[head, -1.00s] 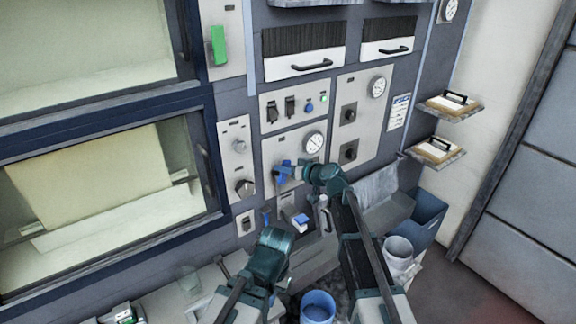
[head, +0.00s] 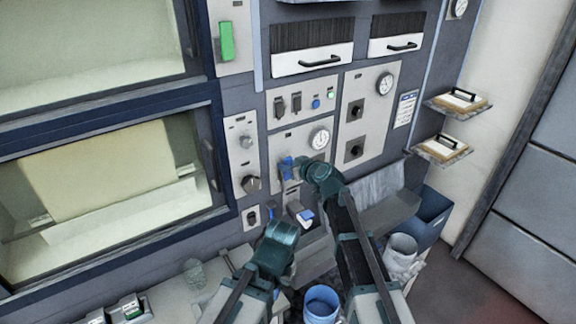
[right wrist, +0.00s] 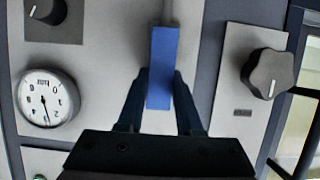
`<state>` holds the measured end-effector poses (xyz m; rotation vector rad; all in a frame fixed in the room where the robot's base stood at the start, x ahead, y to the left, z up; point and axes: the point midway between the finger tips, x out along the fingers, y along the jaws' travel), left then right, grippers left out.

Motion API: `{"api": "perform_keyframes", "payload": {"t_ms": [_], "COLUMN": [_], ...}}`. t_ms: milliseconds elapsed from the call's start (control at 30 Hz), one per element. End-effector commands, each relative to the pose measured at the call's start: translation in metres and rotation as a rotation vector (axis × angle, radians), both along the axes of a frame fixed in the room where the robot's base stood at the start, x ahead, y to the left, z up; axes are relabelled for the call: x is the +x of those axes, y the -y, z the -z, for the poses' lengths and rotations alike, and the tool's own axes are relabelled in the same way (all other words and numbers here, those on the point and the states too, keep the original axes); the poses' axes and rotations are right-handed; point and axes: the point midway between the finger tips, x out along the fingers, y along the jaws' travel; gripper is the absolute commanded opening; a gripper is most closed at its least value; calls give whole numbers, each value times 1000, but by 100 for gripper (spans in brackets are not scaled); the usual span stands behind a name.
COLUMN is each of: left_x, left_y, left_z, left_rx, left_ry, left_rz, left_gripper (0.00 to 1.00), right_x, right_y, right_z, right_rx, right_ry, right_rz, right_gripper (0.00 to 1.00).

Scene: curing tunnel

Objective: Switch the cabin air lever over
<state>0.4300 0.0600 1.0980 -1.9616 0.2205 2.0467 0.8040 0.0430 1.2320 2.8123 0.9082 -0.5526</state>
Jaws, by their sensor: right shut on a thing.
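The blue lever (head: 288,165) is on a light panel below a round dial, left of centre in the head view. In the right wrist view the lever (right wrist: 160,68) stands upright in the middle as a flat blue bar. My right gripper (head: 292,172) is at the lever in the head view. In the right wrist view its two dark fingers (right wrist: 160,95) are shut on the lever's lower part, one on each side. My left arm shows at the bottom of the head view, but its fingers do not show.
The dial (head: 319,138) is just above the lever. A dark knob (head: 250,184) is on the panel to the left; it also shows in the right wrist view (right wrist: 268,73).

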Motion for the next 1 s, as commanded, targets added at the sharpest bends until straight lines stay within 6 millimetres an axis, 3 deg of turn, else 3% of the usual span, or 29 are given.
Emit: {"api": "perform_keyframes", "payload": {"t_ms": [100,133,300,667,1000], "left_x": [0,0,0,0,0], "left_y": [0,0,0,0,0], "left_z": [0,0,0,-3,-31], "left_rx": [0,0,0,0,-1], "left_ry": [0,0,0,0,-1], "left_rz": [0,0,0,0,-2], "left_gripper": [0,0,0,0,0], "right_x": [-2,-2,-1,-5,-56], "right_y": [-1,-1,0,3,38], "right_z": [1,1,1,-3,-30], "right_rx": [-5,-5,-3,0,-1], "right_ry": [-2,-2,-2,-1,-1], "right_rz": [-6,-6,-4,-1,0], "right_gripper": [0,36,65,65,65]}}
